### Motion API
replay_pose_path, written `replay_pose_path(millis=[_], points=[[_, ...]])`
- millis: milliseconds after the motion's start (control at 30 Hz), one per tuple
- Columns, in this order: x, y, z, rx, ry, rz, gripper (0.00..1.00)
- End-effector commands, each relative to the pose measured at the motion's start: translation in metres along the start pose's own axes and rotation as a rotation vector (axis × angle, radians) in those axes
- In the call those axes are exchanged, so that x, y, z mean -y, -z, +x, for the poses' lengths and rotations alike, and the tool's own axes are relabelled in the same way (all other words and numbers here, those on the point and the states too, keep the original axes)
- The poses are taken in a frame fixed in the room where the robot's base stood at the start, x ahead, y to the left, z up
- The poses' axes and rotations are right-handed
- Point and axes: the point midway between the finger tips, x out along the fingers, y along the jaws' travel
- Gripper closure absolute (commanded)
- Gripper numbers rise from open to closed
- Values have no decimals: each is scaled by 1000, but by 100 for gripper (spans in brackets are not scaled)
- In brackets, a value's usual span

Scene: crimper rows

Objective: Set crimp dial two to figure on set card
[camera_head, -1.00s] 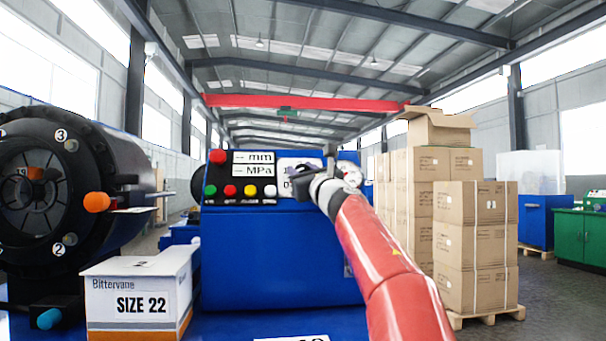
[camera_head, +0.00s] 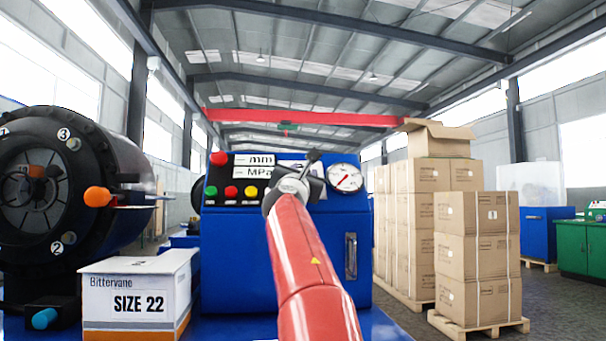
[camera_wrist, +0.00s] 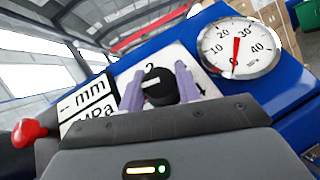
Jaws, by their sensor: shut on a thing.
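In the wrist view my gripper (camera_wrist: 159,77) is shut on a round black dial knob (camera_wrist: 157,92), with one purple-grey finger on each side. The knob has a short white pointer mark, lying roughly crosswise in this view. A "2" is printed on the white plate (camera_wrist: 150,66) just beyond the knob, and a black arrow shows to the right. Most of the plate's other print is hidden. In the head view my arm and wrist hide the knob. No figure on a set card can be read in the current views.
A pressure gauge (camera_head: 345,178) is right of my wrist. Coloured buttons (camera_head: 231,192) and a red stop button (camera_head: 218,158) are left. The blue cabinet (camera_head: 235,270) is below. A "SIZE 22" box (camera_head: 124,308) and black crimper head (camera_head: 75,190) stand left; cartons (camera_head: 477,240) stand right.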

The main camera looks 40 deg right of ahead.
Motion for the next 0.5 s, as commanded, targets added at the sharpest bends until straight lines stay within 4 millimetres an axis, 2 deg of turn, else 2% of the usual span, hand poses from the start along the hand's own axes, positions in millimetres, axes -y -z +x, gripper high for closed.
replay_pose_path(millis=[33,500], points=[[-5,-3,1,-1,33,26,90],[-2,-4,2,21,346,216,89]])
